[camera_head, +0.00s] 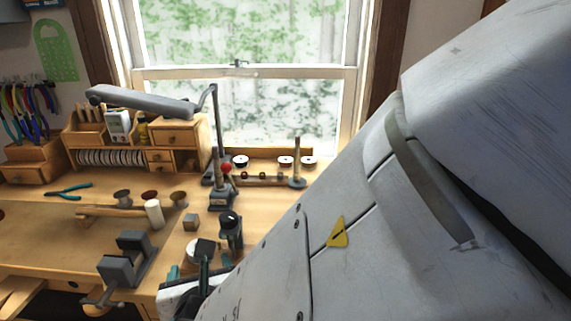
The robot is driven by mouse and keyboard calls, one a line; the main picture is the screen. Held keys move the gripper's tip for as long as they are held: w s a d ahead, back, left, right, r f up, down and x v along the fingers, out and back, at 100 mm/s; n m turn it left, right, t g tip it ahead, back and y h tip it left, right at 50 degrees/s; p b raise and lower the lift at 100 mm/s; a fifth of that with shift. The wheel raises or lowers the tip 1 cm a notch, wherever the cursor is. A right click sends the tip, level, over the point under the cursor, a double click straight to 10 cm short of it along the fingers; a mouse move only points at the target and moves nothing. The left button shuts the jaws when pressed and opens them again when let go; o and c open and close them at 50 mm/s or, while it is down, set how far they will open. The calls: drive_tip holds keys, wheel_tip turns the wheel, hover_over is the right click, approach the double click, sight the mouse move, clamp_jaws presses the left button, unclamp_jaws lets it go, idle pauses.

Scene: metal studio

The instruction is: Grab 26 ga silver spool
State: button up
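Several spools are in view, and no gauge label can be read, so I cannot tell which is the 26 ga silver one. Three with white faces stand along the back by the window: a left one (241,161), a middle one (286,161) and a right one (309,161). On the bench are a dark grey spool (122,197), a reddish-brown spool (149,196), a brown spool (178,198) and a white spool (154,213). My gripper (190,272) is low at the bench's front edge, partly hidden by my arm; its finger opening is unclear. It is apart from all these spools.
A grey vise (126,262) stands at the front. A lamp (150,101) arches over a wooden organizer (180,133). A black tool (230,230) and a small block (191,222) stand near my gripper. Teal pliers (69,191) lie left. My arm hides the right side.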

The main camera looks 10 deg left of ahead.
drive_tip(key=x, duration=0.7)
drive_tip(key=shift+w+a, duration=0.2)
drive_tip(key=shift+r, duration=0.1)
drive_tip(key=c, duration=1.2)
drive_tip(key=shift+o, duration=0.2)
